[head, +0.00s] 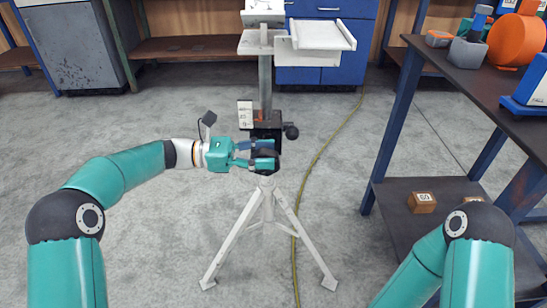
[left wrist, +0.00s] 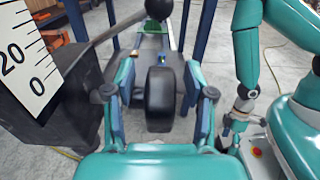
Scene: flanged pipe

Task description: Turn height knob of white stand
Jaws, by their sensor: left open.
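The white stand (head: 266,208) is upright on tripod legs, with a grey column and a black block (head: 268,130) carrying a white scale plate (head: 245,114). The scale (left wrist: 22,57) also shows at the left wrist view's left edge. A dark height knob (head: 265,160) sits low on the block. My left gripper (head: 264,155) is open around it. In the left wrist view the thick black knob (left wrist: 160,98) lies between the spread fingers, with gaps on both sides. A black ball handle (head: 291,132) sticks out right. My right gripper (left wrist: 232,128) is small in the left wrist view.
A dark workbench (head: 490,85) with blue legs stands at right, with a lower shelf holding a wooden block (head: 422,203). A yellow cable (head: 318,155) runs along the floor beside the stand. Grey and blue cabinets stand behind. The floor at left is open.

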